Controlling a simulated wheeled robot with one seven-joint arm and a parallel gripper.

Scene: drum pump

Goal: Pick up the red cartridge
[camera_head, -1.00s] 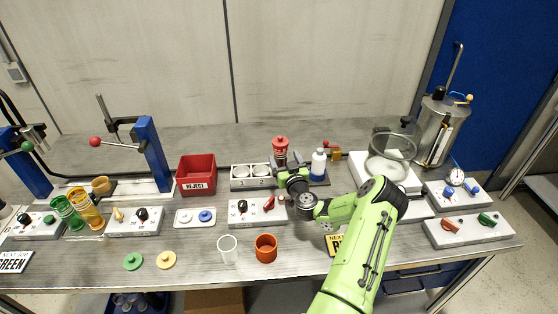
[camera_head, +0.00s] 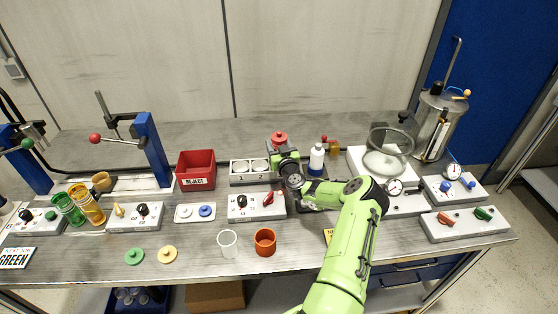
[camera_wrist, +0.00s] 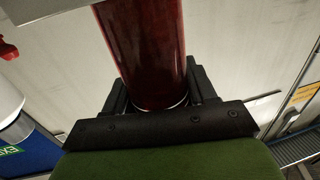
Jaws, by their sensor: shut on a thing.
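The red cartridge shows large in the wrist view (camera_wrist: 146,50) as a dark red, glossy cylinder with a pale rim at its lower end. My gripper (camera_wrist: 155,100) is shut on it, with a black finger on each side. In the head view only the red cap of the cartridge (camera_head: 279,138) shows above my gripper (camera_head: 284,160); its body is mostly hidden behind the gripper. I cannot tell whether its base touches what is below.
A white block with round wells (camera_head: 240,179) and a red reject bin (camera_head: 196,170) are to the left. A switch box (camera_head: 240,207) lies in front. A glass dome (camera_head: 390,155) stands further right.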

